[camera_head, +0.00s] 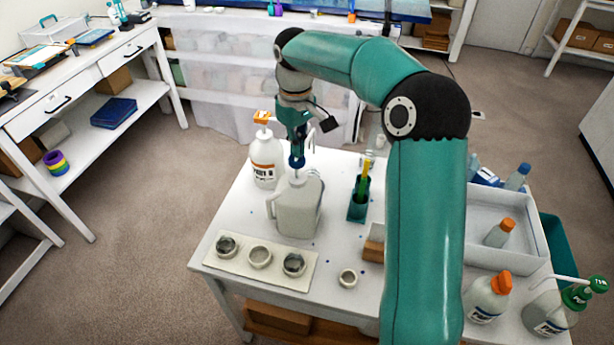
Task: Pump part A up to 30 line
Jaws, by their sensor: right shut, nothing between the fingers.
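A whitish jug (296,207) with a blue pump head (297,161) stands on the white table; its label does not show, so I cannot tell whether it is part A. My right gripper (298,148) points down over the pump head, shut with nothing between its fingers. It is at or just above the head; I cannot tell whether they touch. Behind on the left stands a white bottle with an orange pump (264,162). No 30 line is readable. My left gripper is out of view.
A dark green holder (358,211) with sticks stands right of the jug. A white tray (503,258) and orange-capped bottles (487,300) are on the right, beside a green-capped bottle (552,312). My right arm hides part of the table's right side.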

